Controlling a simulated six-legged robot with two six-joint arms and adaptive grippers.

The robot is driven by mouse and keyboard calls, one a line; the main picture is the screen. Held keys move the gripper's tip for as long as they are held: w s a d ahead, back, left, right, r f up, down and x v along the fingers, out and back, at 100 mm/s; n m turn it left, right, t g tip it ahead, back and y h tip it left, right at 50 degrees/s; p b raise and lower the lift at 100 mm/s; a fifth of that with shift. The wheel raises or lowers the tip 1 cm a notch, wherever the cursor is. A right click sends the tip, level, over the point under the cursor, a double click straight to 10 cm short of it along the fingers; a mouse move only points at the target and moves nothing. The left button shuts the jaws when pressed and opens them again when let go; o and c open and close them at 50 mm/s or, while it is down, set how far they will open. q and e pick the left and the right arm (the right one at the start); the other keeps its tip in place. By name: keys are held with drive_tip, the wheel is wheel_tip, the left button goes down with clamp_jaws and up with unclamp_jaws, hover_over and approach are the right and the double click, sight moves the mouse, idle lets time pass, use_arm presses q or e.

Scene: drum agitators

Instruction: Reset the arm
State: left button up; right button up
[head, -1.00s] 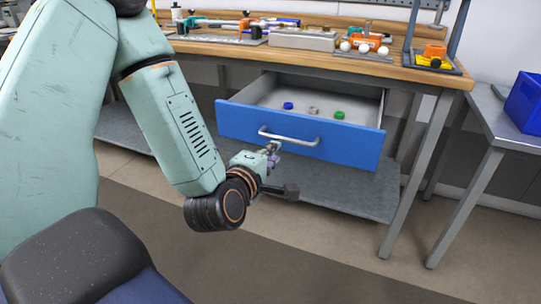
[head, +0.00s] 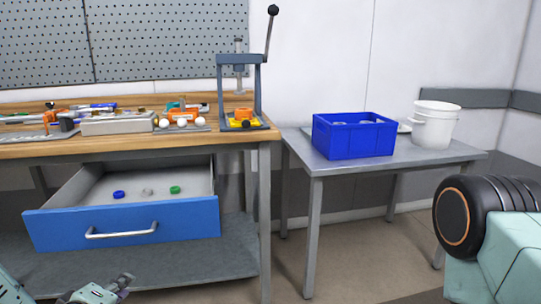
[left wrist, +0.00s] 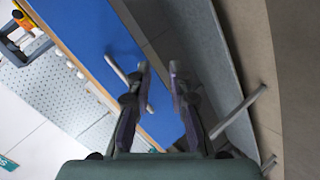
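My left gripper (head: 122,284) is low at the bottom left of the head view, in front of and below the blue drawer (head: 185,222). In the left wrist view the two fingers of the left gripper (left wrist: 160,72) are apart with nothing held between them. The drawer's metal handle (head: 121,231) shows behind one finger in the left wrist view (left wrist: 117,70); it looks apart from the fingers. Part of my right arm (head: 490,230) enters at the right edge of the head view; its gripper is out of view.
The drawer stands open under the wooden workbench (head: 170,138) and holds a blue cap (head: 118,194), a grey piece (head: 147,192) and a green cap (head: 175,189). A grey side table (head: 340,167) carries a blue crate (head: 352,141) and a white bucket (head: 434,127).

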use_arm(q)
drive_tip(key=s+d+f+m+g+h+p, duration=0.1)
drive_tip(key=s+d+f+m+g, duration=0.25)
drive_tip(key=s+f+m, duration=0.2)
drive_tip(key=s+d+f+m+g+h+p, duration=0.1)
drive_tip(key=s+d+f+m+g+p, duration=0.1)
drive_tip(key=s+f+m+g, duration=0.3)
drive_tip(key=s+d+f+m+g+p, duration=0.1)
drive_tip(key=s+f+g, duration=0.1)
drive_tip(key=s, duration=0.6)
drive_tip(key=s+f+m+g+p, duration=0.2)
drive_tip(key=s+f, duration=0.2)
drive_tip(key=s, duration=0.5)
drive_tip(key=shift+s+d, duration=0.15)
drive_tip(key=shift+d, duration=0.2)
drive_tip(key=shift+f, duration=0.1)
